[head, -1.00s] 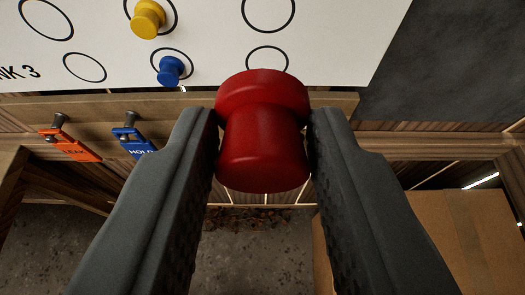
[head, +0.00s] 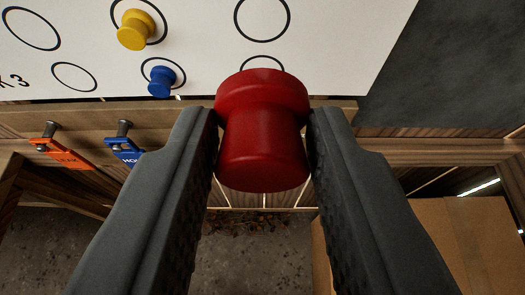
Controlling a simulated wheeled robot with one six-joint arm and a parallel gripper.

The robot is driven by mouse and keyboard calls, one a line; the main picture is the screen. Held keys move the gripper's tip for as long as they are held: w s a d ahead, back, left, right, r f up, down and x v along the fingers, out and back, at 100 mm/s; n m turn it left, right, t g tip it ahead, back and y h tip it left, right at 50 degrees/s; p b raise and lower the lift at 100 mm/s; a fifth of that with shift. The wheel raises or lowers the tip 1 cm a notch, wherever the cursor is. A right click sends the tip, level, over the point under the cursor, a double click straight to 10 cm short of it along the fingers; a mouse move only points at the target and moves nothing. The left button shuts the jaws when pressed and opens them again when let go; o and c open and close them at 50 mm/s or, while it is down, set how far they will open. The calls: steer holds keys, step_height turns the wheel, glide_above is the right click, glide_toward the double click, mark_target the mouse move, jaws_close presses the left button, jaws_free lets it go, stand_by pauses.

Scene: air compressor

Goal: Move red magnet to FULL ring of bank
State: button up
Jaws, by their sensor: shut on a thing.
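My gripper (head: 263,160) is shut on the red magnet (head: 262,135), which sits between the two dark fingers. The white board (head: 335,50) with black rings lies beyond it at the top of the view. A yellow magnet (head: 136,30) is in one ring and a blue magnet (head: 161,81) is in a smaller ring. An empty large ring (head: 237,18) shows above the red magnet. The red magnet partly hides a smaller ring (head: 262,57). I cannot tell whether the red magnet touches the board. Only part of the bank label shows, ending in "3"; no FULL label is visible.
An orange tag (head: 62,153) and a blue tag (head: 124,150) hang from pegs on the wooden rail (head: 85,115) below the board. A cardboard box (head: 450,245) stands at the lower right. A dark grey surface (head: 450,70) lies right of the board.

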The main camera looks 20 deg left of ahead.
steer(key=w+a, duration=0.2)
steer(key=w, duration=0.6)
steer(key=w+a, duration=0.2)
steer(key=w, duration=0.6)
steer(key=shift+a, duration=0.3)
stand_by(1.7)
steer(key=shift+w+a, duration=0.15)
steer(key=shift+w, duration=0.35)
stand_by(1.8)
stand_by(0.4)
steer(key=o, duration=1)
step_height(320, 180, up, 6)
glide_above(258, 121)
steer(key=w, duration=0.1)
steer(key=shift+w+a+r, duration=0.1)
steer(key=shift+w, duration=0.1)
steer(key=shift+s+r, duration=0.2)
steer(key=shift+s, duration=0.5)
